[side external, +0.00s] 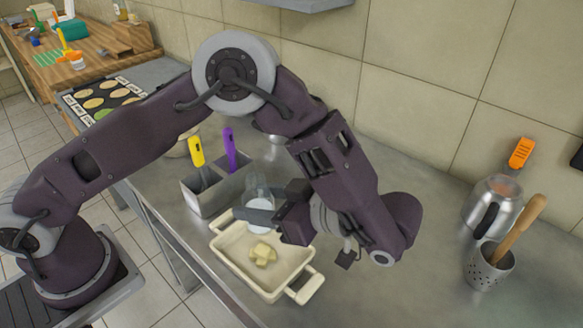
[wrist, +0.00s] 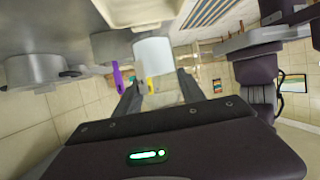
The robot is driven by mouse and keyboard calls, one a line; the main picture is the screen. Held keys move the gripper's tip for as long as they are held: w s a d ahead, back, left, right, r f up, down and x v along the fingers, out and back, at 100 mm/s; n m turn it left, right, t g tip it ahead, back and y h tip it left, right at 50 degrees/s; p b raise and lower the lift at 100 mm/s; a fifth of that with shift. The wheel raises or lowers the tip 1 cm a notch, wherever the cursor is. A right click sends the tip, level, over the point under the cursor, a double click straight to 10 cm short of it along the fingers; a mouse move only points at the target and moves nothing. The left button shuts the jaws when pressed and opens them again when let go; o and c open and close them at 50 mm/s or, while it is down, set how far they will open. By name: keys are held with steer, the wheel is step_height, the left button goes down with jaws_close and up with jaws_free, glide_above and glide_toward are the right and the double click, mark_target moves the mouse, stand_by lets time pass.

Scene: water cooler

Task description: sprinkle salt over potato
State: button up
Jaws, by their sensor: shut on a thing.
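My gripper (side external: 262,207) is above the far side of the dish, shut on the salt shaker (side external: 258,188). The shaker has a clear glass part and a white part; in the side view the white part is lower, toward the dish. I cannot tell whether the white is salt or a cap. The wrist view shows the shaker (wrist: 155,55) between the fingers, with the dish (wrist: 138,12) at the top edge. The potato is not visible there. No falling salt can be made out.
A metal holder (side external: 207,196) with yellow- and purple-handled utensils stands left of the dish. A kettle (side external: 492,205) and a perforated utensil cup (side external: 489,268) stand at the right. The steel counter (side external: 400,290) between dish and cup is clear. A tiled wall rises behind.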

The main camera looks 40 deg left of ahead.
steer(key=shift+s+d, duration=0.15)
steer(key=shift+s, duration=0.15)
steer(key=shift+w+r+n, duration=0.15)
steer(key=shift+n, duration=0.35)
steer(key=shift+w+d+r+n+t+h, duration=0.15)
steer(key=shift+w+n+t+h, duration=0.15)
steer(key=shift+w+n+t, duration=0.7)
steer(key=shift+s, duration=0.1)
steer(key=shift+w+n+t, duration=0.5)
steer(key=shift+n+t, duration=0.2)
steer(key=shift+w+f+n+t, duration=0.25)
steer(key=shift+f+n+t, duration=0.15)
steer(key=shift+f, duration=0.3)
steer(key=shift+w+f+n+t, duration=0.2)
steer(key=shift+f+n+t, duration=0.15)
steer(key=shift+f, duration=0.35)
